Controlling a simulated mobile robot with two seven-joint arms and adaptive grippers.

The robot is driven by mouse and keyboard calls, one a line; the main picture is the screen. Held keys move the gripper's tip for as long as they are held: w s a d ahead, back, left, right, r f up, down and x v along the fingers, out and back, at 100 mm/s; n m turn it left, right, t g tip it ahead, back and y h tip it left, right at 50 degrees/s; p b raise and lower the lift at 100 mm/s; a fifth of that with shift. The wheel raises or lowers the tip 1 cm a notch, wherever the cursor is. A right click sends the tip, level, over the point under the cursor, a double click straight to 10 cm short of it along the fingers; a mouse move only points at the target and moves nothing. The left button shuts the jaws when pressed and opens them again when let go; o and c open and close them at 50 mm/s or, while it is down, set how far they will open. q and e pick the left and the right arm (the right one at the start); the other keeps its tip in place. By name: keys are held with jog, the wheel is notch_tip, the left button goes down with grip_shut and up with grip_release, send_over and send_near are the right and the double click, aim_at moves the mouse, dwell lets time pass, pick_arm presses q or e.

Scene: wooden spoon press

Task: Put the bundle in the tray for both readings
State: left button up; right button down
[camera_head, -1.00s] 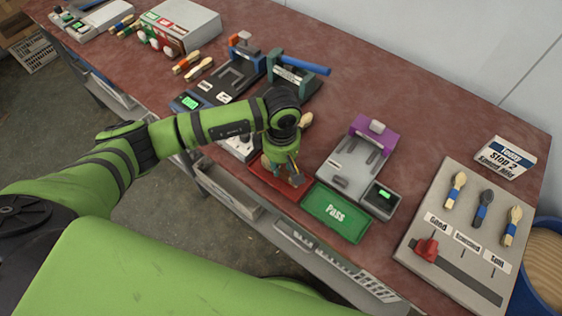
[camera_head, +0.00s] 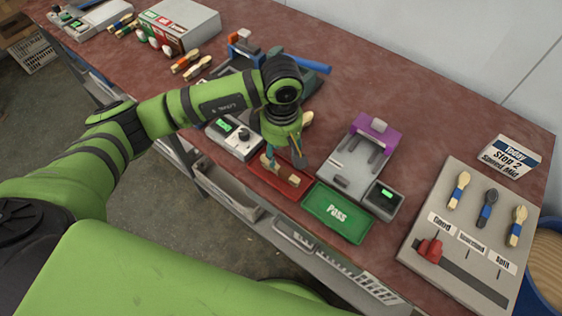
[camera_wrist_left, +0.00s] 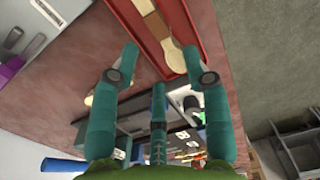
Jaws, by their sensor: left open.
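A pale wooden spoon bundle (camera_head: 293,180) lies in the red tray (camera_head: 262,184). In the left wrist view the bundle (camera_wrist_left: 159,28) lies lengthwise inside the red tray (camera_wrist_left: 187,25), its lower end just beyond my fingertips. My left gripper (camera_head: 283,160) is above the red tray, open and empty, and partly covers the bundle. Its spread teal fingers (camera_wrist_left: 160,60) show in the wrist view. The green tray (camera_head: 338,213) marked Pass is beside the red tray and looks empty. My right gripper is not in view.
A purple-topped press (camera_head: 375,125) with a green display stands behind the green tray. A knobbed box (camera_head: 235,138) stands left of the red tray. A sample board (camera_head: 470,225) with several spoons is at right. Another pale spoon end (camera_head: 307,117) shows behind my gripper.

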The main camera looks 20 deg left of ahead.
pick_arm(q)
notch_tip(320, 180, up, 6)
jog(key=b, duration=0.1)
dwell(0.5)
